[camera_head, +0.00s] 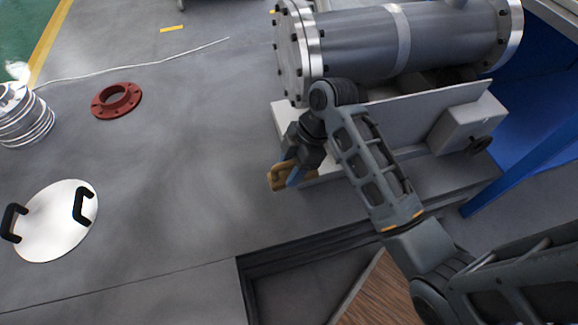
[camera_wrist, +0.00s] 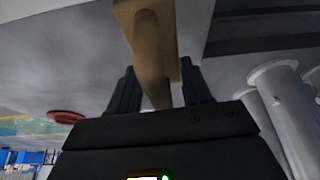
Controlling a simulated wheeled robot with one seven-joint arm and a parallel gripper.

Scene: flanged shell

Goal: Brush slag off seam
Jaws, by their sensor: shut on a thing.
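The shell is a grey metal cylinder (camera_head: 365,42) with bolted flanges, lying on its side at the top of the head view. A lighter seam band (camera_head: 398,38) runs around its middle. My gripper (camera_head: 293,172) is low in front of the shell's left flange, apart from the seam. It is shut on a brush with a tan wooden handle (camera_head: 279,178). In the wrist view the brush (camera_wrist: 150,45) sits between my two dark fingers (camera_wrist: 158,88). Its bristles cannot be made out.
A white stand with a grey box (camera_head: 466,124) supports the shell. A red flange ring (camera_head: 117,101), a round white lid with black handles (camera_head: 56,222) and a coiled metal part (camera_head: 22,118) lie at left. A recessed opening (camera_head: 300,285) is at the bottom. The grey surface between is clear.

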